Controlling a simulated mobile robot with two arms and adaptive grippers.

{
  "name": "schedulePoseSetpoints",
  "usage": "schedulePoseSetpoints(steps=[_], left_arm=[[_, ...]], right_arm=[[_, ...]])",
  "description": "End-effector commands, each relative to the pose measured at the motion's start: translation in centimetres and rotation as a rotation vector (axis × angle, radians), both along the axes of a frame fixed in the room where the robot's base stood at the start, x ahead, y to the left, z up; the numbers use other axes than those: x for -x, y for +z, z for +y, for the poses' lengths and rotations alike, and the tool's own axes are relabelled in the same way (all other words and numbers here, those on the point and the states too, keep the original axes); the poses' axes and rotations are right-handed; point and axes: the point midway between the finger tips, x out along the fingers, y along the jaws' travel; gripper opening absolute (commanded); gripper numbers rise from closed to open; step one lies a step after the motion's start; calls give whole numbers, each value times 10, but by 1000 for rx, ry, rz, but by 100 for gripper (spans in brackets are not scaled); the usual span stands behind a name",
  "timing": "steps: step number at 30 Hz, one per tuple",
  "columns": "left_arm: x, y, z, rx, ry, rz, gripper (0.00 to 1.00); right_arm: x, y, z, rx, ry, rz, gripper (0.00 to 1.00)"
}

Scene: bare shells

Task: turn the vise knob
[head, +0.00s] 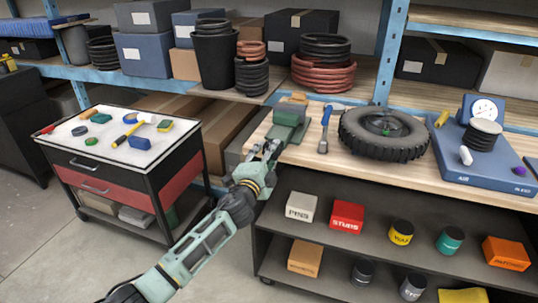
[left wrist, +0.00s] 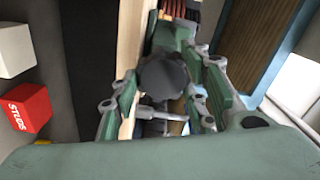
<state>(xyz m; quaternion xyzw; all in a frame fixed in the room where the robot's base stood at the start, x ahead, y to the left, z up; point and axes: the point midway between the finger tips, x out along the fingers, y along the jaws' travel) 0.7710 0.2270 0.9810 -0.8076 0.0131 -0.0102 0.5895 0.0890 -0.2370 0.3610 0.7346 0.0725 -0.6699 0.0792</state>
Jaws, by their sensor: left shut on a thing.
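The green vise (head: 290,124) stands at the left end of the wooden workbench. In the left wrist view the vise body (left wrist: 172,36) is at the top. The dark round vise knob (left wrist: 163,76) is in the middle, with a grey bar below it. My left gripper (head: 265,150) is at the front of the vise. In the left wrist view its fingers (left wrist: 165,90) lie on both sides of the knob and are shut on it. The exact contact is partly hidden by the fingers. In the head view the gripper covers the knob. My right gripper is in neither view.
A blue-handled tool (head: 325,130) and a tire (head: 385,135) lie on the bench right of the vise. A blue gauge stand (head: 487,160) is farther right. A tool cart (head: 120,155) stands left of my arm. Boxes and cans fill the shelf below.

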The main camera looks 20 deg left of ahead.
Motion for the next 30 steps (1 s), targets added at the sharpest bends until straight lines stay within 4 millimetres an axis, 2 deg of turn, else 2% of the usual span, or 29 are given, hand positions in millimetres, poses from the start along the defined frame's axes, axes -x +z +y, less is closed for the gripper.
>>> schedulePoseSetpoints(steps=[6, 15, 30], left_arm=[[0, 1, -2, -193, -7, -8, 15], [0, 0, -2, -383, -7, -14, 15], [1, -2, -2, -483, -8, -16, 15]], right_arm=[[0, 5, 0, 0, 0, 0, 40], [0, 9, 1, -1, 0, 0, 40], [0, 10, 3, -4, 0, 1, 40]])
